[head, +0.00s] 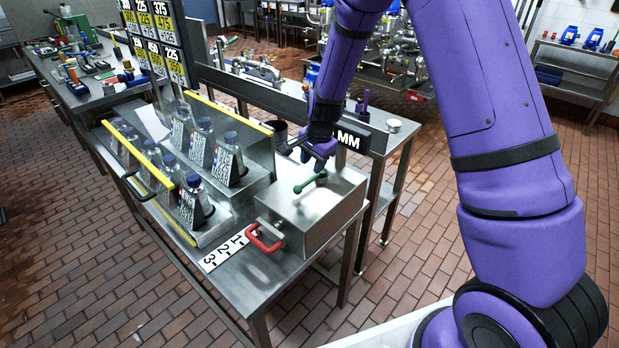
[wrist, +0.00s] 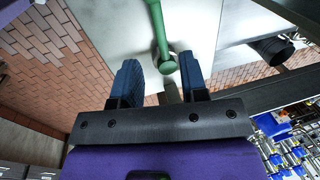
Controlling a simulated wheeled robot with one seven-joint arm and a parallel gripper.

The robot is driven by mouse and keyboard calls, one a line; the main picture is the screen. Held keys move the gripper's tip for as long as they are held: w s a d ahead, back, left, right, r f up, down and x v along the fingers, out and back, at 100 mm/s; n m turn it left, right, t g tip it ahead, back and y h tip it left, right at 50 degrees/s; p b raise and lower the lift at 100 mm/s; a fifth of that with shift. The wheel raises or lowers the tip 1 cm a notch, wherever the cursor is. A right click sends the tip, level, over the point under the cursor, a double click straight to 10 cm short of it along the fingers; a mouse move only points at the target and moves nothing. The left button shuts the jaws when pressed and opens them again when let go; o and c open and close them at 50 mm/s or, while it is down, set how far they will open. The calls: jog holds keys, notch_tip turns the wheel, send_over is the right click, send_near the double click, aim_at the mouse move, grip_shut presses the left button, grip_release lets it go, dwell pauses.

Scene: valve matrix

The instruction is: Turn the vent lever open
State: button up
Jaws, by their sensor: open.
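The green lever (head: 310,183), which I take as the vent lever, sits on top of a steel box (head: 335,205) at the near end of the bench. My gripper (head: 320,163) is just above and behind it in the head view, pointing down, open and empty. In the wrist view the green lever (wrist: 160,35) runs in from the top edge. Its rounded end shows between the two blue fingertips of my gripper (wrist: 160,72), closer to the right finger. The frames do not settle whether the fingers reach down to its height.
A red handle (head: 265,238) is on the box's front side. Several capped bottles (head: 227,160) stand in a steel rack to the left. A dark cup (wrist: 272,50) is beside the box. A number strip (head: 224,252) lies at the bench's front edge.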

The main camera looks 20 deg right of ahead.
aim_at(309, 180)
jog(key=f, duration=0.4)
jog(key=w+f, duration=0.1)
jog(key=f, duration=0.1)
jog(key=shift+a+f, duration=0.25)
jog(key=shift+a, duration=0.05)
jog(key=shift+c, duration=0.2)
grip_shut()
